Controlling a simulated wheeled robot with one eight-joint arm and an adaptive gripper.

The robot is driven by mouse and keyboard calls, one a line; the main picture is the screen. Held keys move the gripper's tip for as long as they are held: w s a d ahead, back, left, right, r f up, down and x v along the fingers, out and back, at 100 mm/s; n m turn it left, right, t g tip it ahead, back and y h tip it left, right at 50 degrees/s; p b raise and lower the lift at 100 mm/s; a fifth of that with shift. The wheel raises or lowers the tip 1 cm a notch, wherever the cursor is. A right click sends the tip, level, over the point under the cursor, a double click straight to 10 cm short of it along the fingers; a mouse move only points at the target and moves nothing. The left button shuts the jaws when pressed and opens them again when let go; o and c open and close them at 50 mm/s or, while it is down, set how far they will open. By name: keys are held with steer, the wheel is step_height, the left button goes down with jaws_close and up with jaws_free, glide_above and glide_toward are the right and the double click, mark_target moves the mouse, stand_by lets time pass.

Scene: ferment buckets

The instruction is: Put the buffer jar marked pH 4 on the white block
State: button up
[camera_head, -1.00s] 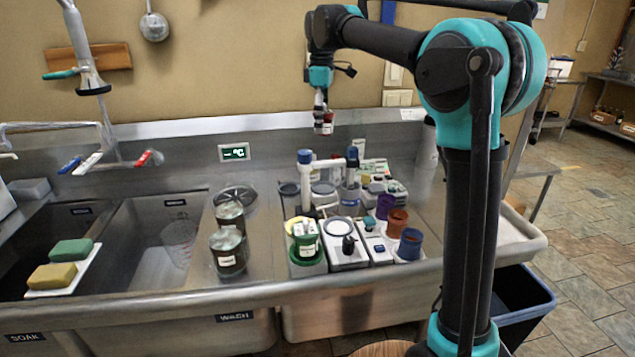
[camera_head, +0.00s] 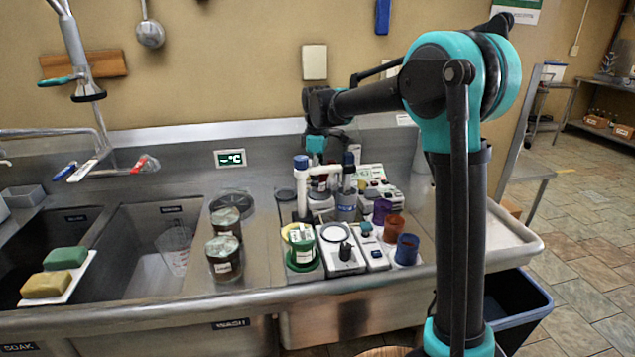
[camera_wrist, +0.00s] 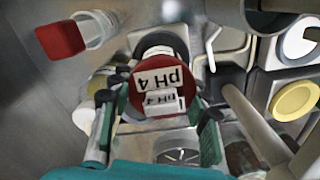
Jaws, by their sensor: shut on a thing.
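The buffer jar marked pH 4 (camera_wrist: 168,79) fills the middle of the wrist view, with a red lid and white labels. My gripper (camera_wrist: 157,98) is shut on it, a finger on each side. In the head view my gripper (camera_head: 316,148) hangs low over the back of the counter, behind a white stand with blue caps; its fingertips and most of the jar are hidden there. I cannot clearly pick out the white block; pale surfaces show around the jar in the wrist view. Whether the jar touches anything below cannot be told.
The white stand (camera_head: 303,197) rises close in front of my gripper. A red-capped clear container (camera_wrist: 62,39) lies left in the wrist view. Coloured cups (camera_head: 407,248), a white device (camera_head: 338,262) and two dark jars (camera_head: 223,256) crowd the front.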

steer(key=shift+f, duration=0.45)
steer(key=shift+f, duration=0.15)
steer(key=o, duration=1.4)
step_height(320, 180, up, 12)
steer(key=shift+r, duration=0.15)
